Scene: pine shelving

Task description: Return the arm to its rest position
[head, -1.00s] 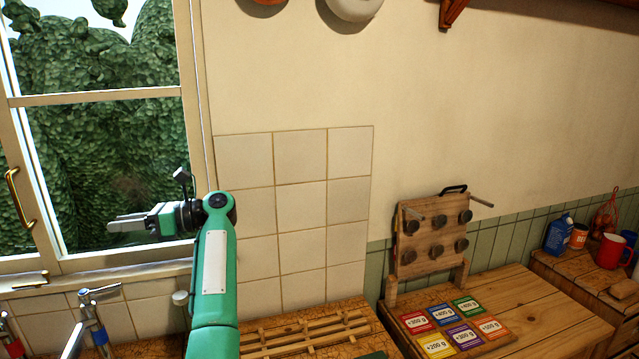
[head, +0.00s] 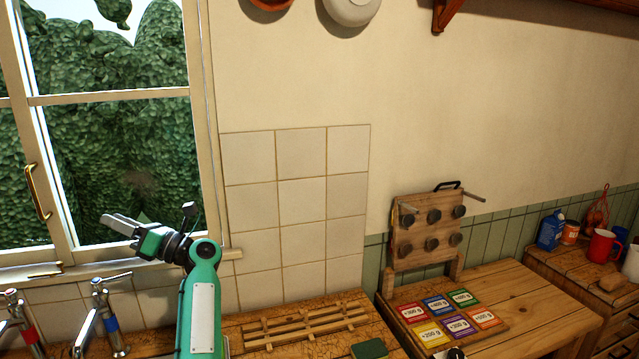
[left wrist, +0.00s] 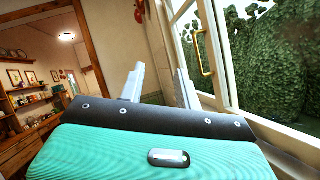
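My left arm, green with a white plate, rises from the bottom of the head view. Its left gripper (head: 121,224) points left and slightly up, in front of the window, well above the sink taps. In the left wrist view the two grey fingers of the left gripper (left wrist: 160,82) stand apart with nothing between them. It touches nothing that I can see. My right gripper is not in view.
The window (head: 112,96) and its frame are close behind the gripper. Below are taps (head: 103,308), a wooden rack (head: 305,325) and a green sponge (head: 369,349). To the right are a pegged wooden board (head: 428,235), coloured weight cards (head: 436,303) and a red mug (head: 602,246).

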